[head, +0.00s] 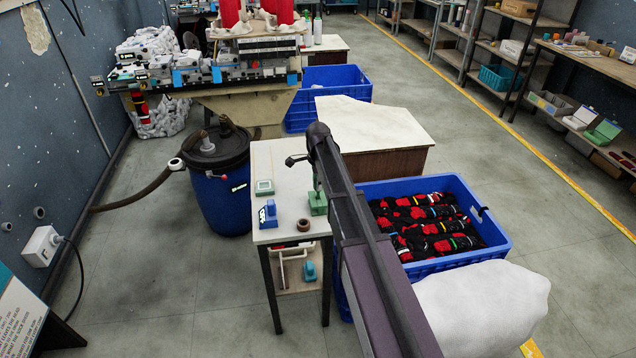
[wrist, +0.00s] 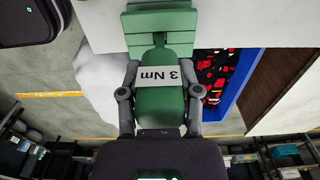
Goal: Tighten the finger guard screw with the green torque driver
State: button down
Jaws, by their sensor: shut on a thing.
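The green torque driver (wrist: 160,105), with a white "3 Nm" label, is between the two grey fingers of my gripper (wrist: 160,80) in the wrist view. The fingers are shut on its sides. Its far end meets a lighter green stepped stand (wrist: 160,22). In the head view my gripper (head: 316,178) is over the small white table (head: 283,160), directly above the green stand (head: 318,204). The driver is hard to make out there. I cannot make out the finger guard or its screw in either view.
A blue crate of red and black socks (head: 490,235) stands to the right, a blue barrel (head: 222,190) to the left. A machine (head: 230,65) stands behind.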

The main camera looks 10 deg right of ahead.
jog(key=shift+r, duration=0.15)
jog(key=shift+r+p, duration=2.35)
jog(key=shift+p, duration=0.1)
jog(key=c, duration=0.9)
grip_release()
grip_shut()
jog(key=shift+r+p, duration=0.3)
jog(key=shift+s+f, duration=0.1)
jog(key=shift+s, duration=0.05)
